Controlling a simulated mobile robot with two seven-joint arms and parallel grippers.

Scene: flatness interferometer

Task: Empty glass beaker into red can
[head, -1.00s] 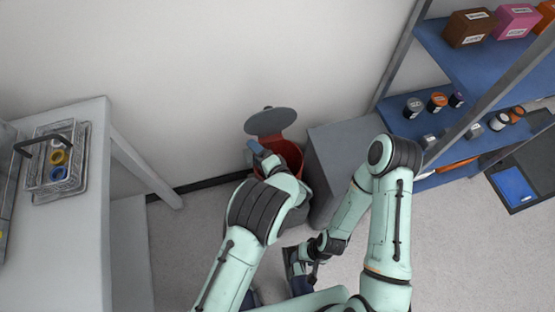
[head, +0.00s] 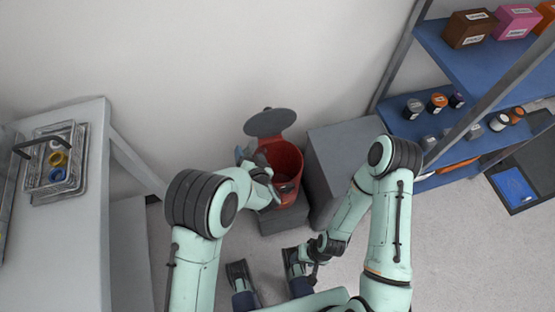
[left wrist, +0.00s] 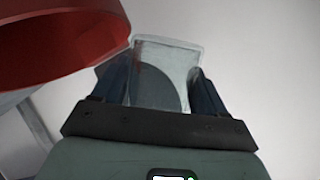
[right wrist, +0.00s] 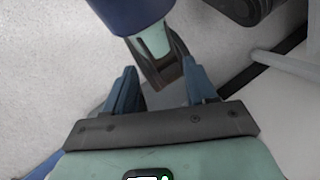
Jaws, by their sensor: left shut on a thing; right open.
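My left gripper (left wrist: 158,70) is shut on the clear glass beaker (left wrist: 168,62), close beside the can's rim. A dark grey rounded shape shows through the glass; whether anything is inside I cannot tell. In the head view my left wrist hangs at the can's left edge and the beaker is hard to make out. My right gripper (right wrist: 158,88) is open and empty, low over the floor.
A grey box-shaped cabinet (head: 345,150) stands right of the can. Blue shelves (head: 405,125) with jars and boxes are farther right. A white table (head: 75,230) at left holds a metal basket (head: 58,178) with coloured rings.

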